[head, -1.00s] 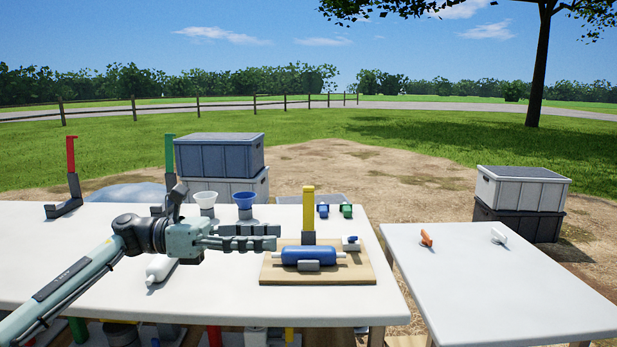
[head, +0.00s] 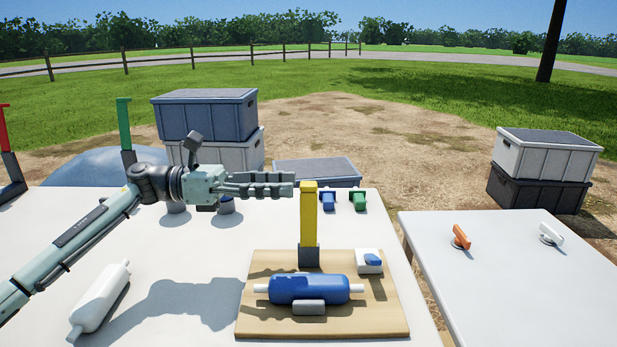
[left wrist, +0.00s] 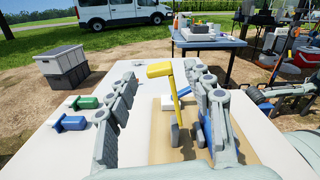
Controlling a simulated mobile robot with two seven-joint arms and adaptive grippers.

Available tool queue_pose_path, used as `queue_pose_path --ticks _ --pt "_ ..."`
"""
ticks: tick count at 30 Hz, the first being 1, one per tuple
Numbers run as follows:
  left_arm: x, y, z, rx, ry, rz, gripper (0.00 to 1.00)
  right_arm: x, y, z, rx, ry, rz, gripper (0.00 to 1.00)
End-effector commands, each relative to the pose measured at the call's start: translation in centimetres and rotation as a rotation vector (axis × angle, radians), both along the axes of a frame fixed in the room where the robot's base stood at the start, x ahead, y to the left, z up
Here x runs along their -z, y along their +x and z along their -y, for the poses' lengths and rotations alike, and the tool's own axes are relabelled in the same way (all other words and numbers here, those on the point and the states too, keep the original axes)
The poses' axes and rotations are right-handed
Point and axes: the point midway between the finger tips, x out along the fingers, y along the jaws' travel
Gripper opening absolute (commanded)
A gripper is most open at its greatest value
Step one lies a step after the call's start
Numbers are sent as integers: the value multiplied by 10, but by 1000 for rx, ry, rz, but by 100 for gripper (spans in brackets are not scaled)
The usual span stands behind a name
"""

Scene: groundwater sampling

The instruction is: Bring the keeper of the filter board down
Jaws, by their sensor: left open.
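The filter board (head: 375,322) lies on the white table, with a blue filter cartridge (head: 310,289) held across it. Its yellow keeper (head: 309,222) stands upright behind the cartridge. My left gripper (head: 290,184) is open and level with the keeper's top, just left of it in the head view. In the left wrist view the yellow keeper (left wrist: 174,88) shows between my two spread fingers (left wrist: 165,110). I cannot tell whether a finger touches it. Nothing is held in the gripper.
A white-and-blue valve (head: 369,262) sits at the board's back right. Blue (head: 328,201) and green (head: 358,201) fittings stand behind the board. A white bottle (head: 99,300) lies left. A second table (head: 500,290) stands right, across a gap.

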Motion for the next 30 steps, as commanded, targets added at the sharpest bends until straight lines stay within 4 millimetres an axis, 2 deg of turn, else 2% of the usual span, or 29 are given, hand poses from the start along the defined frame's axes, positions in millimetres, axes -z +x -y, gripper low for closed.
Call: queue_pose_path --ticks 3,9,20,30 --pt "-2 -1 22 3 0 1 52 8 1 -1 0 5 -6 60" --pt "-1 0 46 0 0 0 52 20 1 -1 -1 12 -11 60" --pt "0 0 52 -1 1 0 52 25 2 -1 -2 15 -11 60" --pt "0 0 52 -1 1 0 11 25 2 -1 0 14 -11 60"
